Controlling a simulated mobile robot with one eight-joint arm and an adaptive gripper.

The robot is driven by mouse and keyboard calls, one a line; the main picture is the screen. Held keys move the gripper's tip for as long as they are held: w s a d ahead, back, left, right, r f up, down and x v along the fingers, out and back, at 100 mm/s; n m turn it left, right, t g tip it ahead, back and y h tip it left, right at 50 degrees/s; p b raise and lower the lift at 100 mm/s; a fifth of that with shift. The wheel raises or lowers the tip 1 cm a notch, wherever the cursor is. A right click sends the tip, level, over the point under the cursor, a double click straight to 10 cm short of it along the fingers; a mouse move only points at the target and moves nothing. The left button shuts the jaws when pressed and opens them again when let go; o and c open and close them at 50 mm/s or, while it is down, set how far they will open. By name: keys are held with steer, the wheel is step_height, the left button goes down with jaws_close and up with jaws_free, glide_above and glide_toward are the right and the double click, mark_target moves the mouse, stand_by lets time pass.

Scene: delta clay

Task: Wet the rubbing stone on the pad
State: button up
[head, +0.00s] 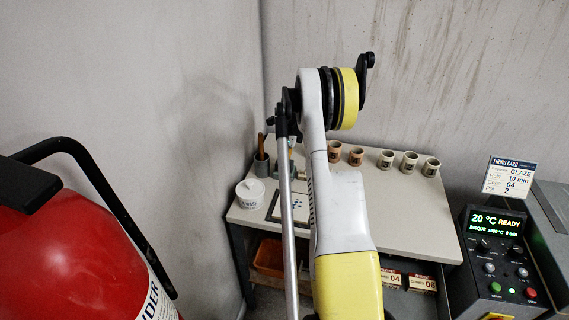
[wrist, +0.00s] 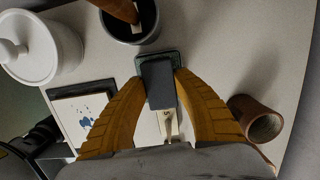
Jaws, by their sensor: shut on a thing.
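In the wrist view, my gripper (wrist: 159,82) is shut on a dark grey block, the rubbing stone (wrist: 158,92), with one yellow finger on each side. A dark green pad (wrist: 174,58) shows around the stone's far end, behind it. I cannot tell whether the stone touches the pad or is held just above it. In the head view, my own arm hides the stone and most of the gripper.
A white lidded jar (wrist: 42,50), a dark cup (wrist: 130,30) with a wooden-handled tool and a blue-spotted tray (wrist: 85,112) stand close by. Several cups line the table's (head: 410,210) back.

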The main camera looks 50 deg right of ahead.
steer(key=shift+r, duration=0.1)
steer(key=shift+r+p, duration=1.8)
steer(key=shift+r, duration=1.6)
